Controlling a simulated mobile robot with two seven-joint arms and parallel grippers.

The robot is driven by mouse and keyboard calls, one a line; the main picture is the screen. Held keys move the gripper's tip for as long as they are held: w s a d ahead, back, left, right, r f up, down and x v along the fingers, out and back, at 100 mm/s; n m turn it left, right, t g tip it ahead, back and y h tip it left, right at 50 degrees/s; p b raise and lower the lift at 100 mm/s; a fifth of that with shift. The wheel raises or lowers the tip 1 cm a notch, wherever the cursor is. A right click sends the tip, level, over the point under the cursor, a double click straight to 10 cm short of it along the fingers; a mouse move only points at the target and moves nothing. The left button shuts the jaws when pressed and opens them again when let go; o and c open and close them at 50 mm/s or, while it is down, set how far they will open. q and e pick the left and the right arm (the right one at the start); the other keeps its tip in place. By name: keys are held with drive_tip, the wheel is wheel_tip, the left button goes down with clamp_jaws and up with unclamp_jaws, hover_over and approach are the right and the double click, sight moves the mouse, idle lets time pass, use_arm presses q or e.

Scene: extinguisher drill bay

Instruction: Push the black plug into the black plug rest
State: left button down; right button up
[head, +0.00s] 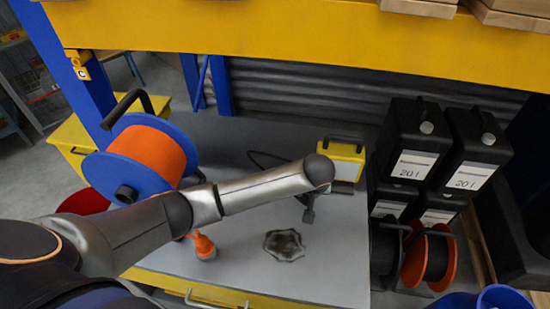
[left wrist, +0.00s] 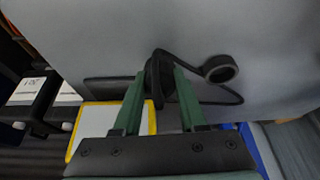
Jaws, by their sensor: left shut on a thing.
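My left gripper (left wrist: 162,78) is shut on the black plug (left wrist: 158,70), which shows between its green fingertips over the grey bench top. In the head view the left gripper (head: 308,212) hangs below the end of my left arm, and I cannot make out the plug there. A dark round ring (left wrist: 221,68), perhaps the black plug rest, is on the bench to the right of the fingertips, apart from them. In the head view my arm seems to hide it. My right gripper is in neither view.
A black cable (left wrist: 232,100) loops beside the gripper. A yellow box (head: 343,150) stands close behind. Black canisters (head: 412,140) stand right.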

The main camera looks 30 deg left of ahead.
use_arm(q)
drive_tip(key=a+r+n+g, duration=0.1)
drive_tip(key=a, duration=0.2)
drive_tip(key=a+r+n+g+h, duration=0.1)
drive_tip(key=a+n+g, duration=0.1)
drive_tip(key=a, duration=0.2)
drive_tip(key=a+n+g, duration=0.1)
drive_tip(key=a+n, duration=0.1)
drive_tip(key=a, duration=0.1)
drive_tip(key=shift+w+a+r+h, duration=0.15)
drive_tip(key=shift+a+r+h, duration=0.05)
drive_tip(key=shift+r+h, duration=0.2)
drive_tip(key=shift+f+b, duration=0.4)
drive_tip(key=shift+b, duration=0.15)
drive_tip(key=shift+p, duration=0.6)
drive_tip(key=shift+f, duration=0.9)
idle(0.7)
drive_tip(key=shift+c, duration=1.9)
unclamp_jaws()
drive_tip(key=shift+r, duration=0.1)
